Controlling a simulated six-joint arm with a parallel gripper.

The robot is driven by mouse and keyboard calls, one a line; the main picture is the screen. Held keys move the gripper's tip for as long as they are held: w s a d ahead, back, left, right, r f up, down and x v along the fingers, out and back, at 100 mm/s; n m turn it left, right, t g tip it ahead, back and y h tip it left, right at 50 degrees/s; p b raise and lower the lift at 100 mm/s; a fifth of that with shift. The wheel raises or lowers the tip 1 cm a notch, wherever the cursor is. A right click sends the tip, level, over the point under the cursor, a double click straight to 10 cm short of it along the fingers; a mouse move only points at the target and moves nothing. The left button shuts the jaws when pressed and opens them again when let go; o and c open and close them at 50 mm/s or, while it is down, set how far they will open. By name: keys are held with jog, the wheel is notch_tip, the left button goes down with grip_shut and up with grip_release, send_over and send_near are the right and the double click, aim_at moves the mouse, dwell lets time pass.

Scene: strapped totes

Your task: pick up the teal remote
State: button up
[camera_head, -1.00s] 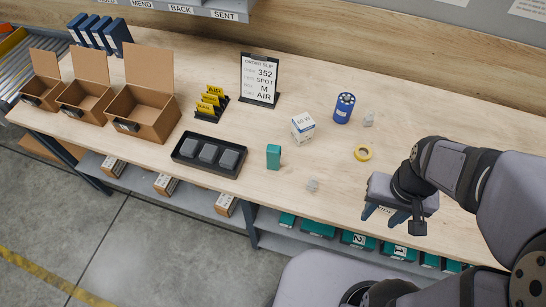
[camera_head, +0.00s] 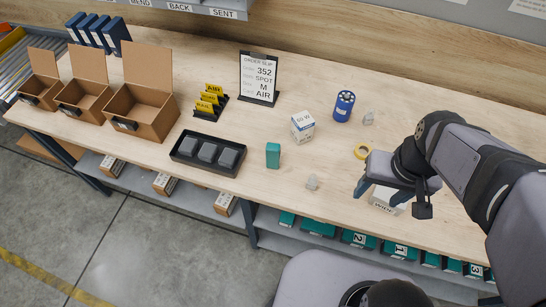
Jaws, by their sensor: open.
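The teal remote (camera_head: 273,155) stands upright on the wooden bench, just right of the black tray. My gripper (camera_head: 378,198) is over the bench's front part at the right, well apart from the remote. Its fingers point down and are open. A white box (camera_head: 386,199) shows partly under and behind the gripper; I cannot tell whether anything touches it.
A black tray (camera_head: 180,153) with grey blocks lies left of the remote. Open cardboard boxes (camera_head: 142,110) stand at the left.

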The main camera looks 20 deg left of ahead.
jog(key=w+a+f+n+t+y+b, duration=0.2)
jog(key=w+a+t+b, duration=0.1)
jog(key=w+a, duration=0.35)
notch_tip(320, 180, up, 3)
jog(key=n+t+y+b, duration=0.1)
jog(key=t+y+b, duration=0.3)
jog(key=t+b, duration=0.85)
send_over(272, 158)
jog(key=a+b, duration=0.2)
jog(key=g, duration=0.2)
jog(key=s+d+f+m+t+h+b, duration=0.2)
jog(key=s+t+h+b, duration=0.15)
jog(key=s+b, duration=0.25)
jog(key=shift+h, duration=0.45)
notch_tip(272, 158, down, 19)
jog(key=shift+w+d+r+p, duration=0.1)
jog(key=shift+w+d+p, duration=0.05)
jog(key=shift+p, duration=0.2)
jog(key=shift+w+r+p, duration=0.1)
jog(key=shift+w+p, duration=1)
jog(key=shift+w, duration=1.9)
jog(key=shift+w+a, duration=0.25)
jog(key=shift+w, duration=0.4)
jog(key=c, duration=1.2)
